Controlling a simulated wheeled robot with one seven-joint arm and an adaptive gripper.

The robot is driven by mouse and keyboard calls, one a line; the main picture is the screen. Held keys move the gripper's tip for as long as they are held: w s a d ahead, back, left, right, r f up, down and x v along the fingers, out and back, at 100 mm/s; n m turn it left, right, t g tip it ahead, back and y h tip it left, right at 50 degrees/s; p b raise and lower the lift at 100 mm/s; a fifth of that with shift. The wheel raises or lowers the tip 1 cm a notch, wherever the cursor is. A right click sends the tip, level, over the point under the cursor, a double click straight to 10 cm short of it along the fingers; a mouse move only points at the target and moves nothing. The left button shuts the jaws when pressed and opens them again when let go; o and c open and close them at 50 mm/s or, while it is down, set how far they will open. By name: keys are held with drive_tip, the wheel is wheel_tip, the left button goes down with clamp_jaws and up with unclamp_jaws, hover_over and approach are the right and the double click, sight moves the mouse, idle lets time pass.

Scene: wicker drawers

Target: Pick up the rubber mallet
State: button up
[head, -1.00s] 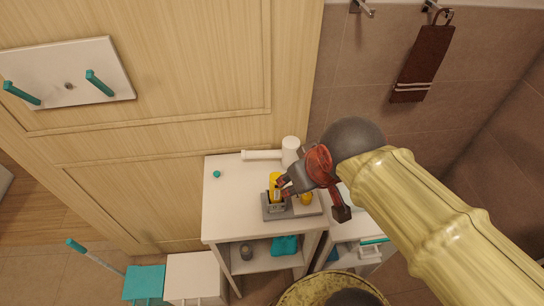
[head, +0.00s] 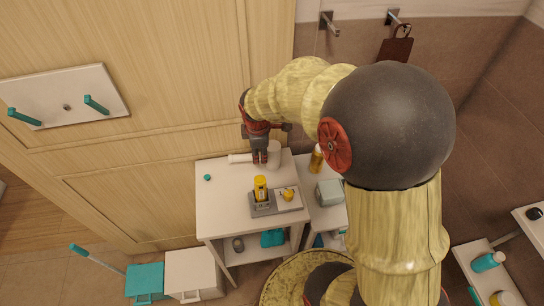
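The rubber mallet is pale cream and lies at the back edge of the small white table (head: 222,212). Its handle (head: 238,158) points left, and its thick head (head: 274,154) is at the right. My gripper (head: 260,160) reaches down from above, with its fingers over the handle close to the head. The fingers hide part of the handle. I cannot tell whether they touch it or how far apart they are.
A yellow bottle (head: 260,188) and a small yellow object (head: 288,195) stand on a grey tray on the table. A teal cap (head: 207,177) lies at the left. An amber bottle (head: 316,160) and pale green box (head: 329,192) stand right. The wooden panel (head: 170,70) is behind.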

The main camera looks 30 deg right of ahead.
drive_tip(key=x, duration=0.1)
drive_tip(key=b+x, duration=0.1)
drive_tip(key=x, duration=0.2)
drive_tip(key=shift+a+f, duration=0.2)
drive_tip(key=shift+w+d+f+b, duration=0.1)
drive_tip(key=shift+w+f+b, duration=0.05)
drive_tip(key=shift+f+b, duration=0.15)
clamp_jaws()
drive_tip(key=shift+r, duration=0.1)
